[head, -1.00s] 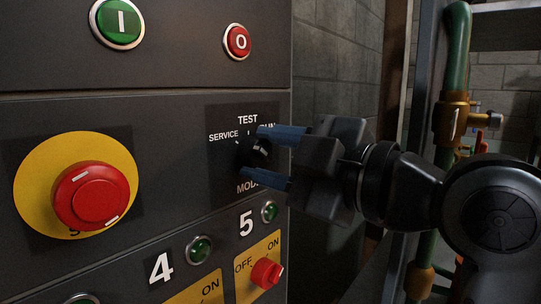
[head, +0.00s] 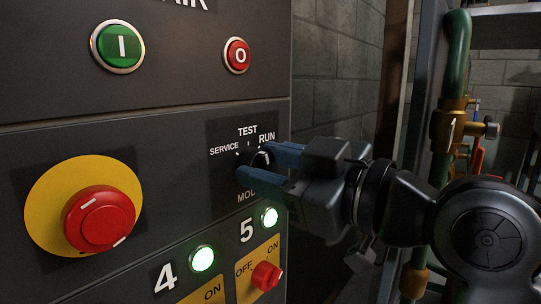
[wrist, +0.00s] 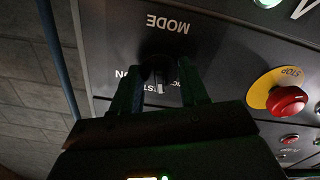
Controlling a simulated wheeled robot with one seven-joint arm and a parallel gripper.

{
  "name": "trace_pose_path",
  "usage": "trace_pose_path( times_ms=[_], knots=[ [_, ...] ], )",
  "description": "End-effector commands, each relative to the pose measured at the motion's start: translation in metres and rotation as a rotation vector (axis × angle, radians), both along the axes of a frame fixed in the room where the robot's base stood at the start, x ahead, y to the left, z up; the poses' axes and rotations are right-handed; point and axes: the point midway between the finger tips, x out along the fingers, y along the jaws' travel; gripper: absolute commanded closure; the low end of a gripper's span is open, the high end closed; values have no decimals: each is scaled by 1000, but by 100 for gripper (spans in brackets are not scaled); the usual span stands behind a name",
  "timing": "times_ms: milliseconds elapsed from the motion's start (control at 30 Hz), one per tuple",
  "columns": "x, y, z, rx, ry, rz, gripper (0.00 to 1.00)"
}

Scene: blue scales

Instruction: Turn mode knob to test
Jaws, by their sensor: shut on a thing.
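The black mode knob (head: 258,160) sits on the dark panel, with SERVICE, TEST and RUN printed around its top and MODE below. My gripper (head: 256,161) is shut on it, one blue finger above and one below. The TEST label (head: 247,132) shows clear above the fingers. In the wrist view the knob (wrist: 158,66) is a dark shape between the fingertips, and the MODE label (wrist: 167,23) is upside down.
A red stop button on a yellow disc (head: 98,218) stands out at left. Green (head: 118,46) and red (head: 237,55) buttons are above. Lit green lamps (head: 202,259) and a red switch (head: 266,275) are below. Green pipes (head: 458,45) stand at right.

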Motion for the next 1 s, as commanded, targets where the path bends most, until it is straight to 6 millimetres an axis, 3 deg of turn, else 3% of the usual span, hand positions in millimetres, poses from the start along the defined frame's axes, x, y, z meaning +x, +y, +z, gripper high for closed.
trace_pose_path(
  times_ms=[400,1000],
  knots=[
    [1,0,-1,140,187,0,87],
    [1,0,-2,171,224,0,87]
  ],
)
